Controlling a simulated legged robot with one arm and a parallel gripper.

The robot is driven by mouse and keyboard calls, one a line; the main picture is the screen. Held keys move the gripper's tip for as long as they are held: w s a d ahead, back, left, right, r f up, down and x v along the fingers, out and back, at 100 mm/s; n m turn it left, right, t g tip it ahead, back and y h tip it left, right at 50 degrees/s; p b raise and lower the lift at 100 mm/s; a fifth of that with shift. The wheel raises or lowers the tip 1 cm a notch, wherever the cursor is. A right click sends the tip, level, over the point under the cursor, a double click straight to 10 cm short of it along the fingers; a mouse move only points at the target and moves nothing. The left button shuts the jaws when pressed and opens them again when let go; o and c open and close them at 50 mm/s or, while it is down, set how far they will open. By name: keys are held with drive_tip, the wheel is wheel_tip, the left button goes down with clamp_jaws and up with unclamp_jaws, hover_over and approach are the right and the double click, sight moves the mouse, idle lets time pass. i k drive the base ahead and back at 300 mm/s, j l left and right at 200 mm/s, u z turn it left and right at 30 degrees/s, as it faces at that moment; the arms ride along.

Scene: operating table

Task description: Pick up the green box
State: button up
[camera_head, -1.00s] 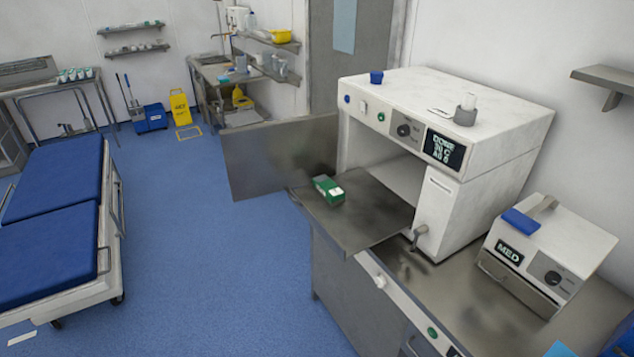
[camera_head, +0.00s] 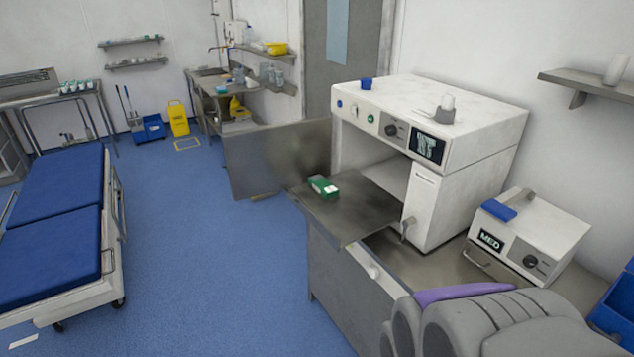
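The green box (camera_head: 323,186) has a white patch on one end. It lies on the outer left part of a flat metal tray (camera_head: 352,218) that sticks out of the white machine (camera_head: 433,138). Part of my own arm, grey and rounded with a purple strip, shows at the bottom right, well apart from the box. My gripper's fingers are not in the picture. Nothing touches the box except the tray under it.
The machine's metal door (camera_head: 277,160) stands open left of the tray. A smaller white device (camera_head: 530,236) sits on the metal counter at right. A blue bed (camera_head: 52,225) stands at left. The blue floor (camera_head: 205,245) between is clear.

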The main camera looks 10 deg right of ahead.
sight(321, 186)
drive_tip(key=i+l+z, duration=0.15)
drive_tip(key=i, duration=0.4)
drive_tip(key=i+l+z, duration=0.15)
drive_tip(key=i, duration=0.45)
